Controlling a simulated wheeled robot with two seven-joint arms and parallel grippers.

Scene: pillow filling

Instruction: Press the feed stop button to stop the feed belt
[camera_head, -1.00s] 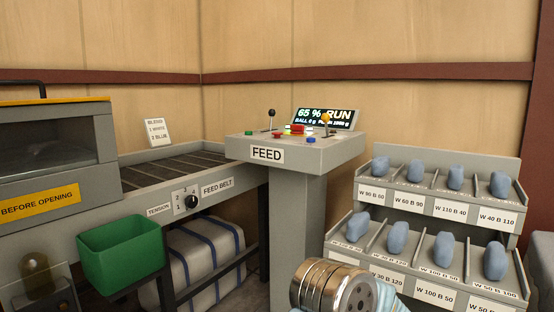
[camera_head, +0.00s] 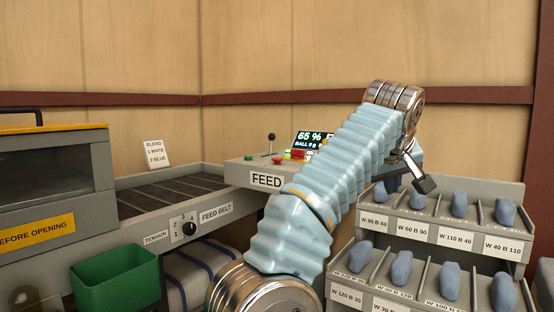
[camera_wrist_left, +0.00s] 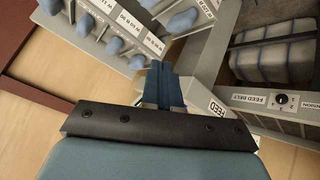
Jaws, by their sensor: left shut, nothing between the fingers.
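My right gripper is not in view.
The feed belt (camera_head: 170,192) runs to the console from the left. A tiered rack (camera_head: 440,258) with several blue-grey lumps in labelled slots stands at right, below my left gripper.

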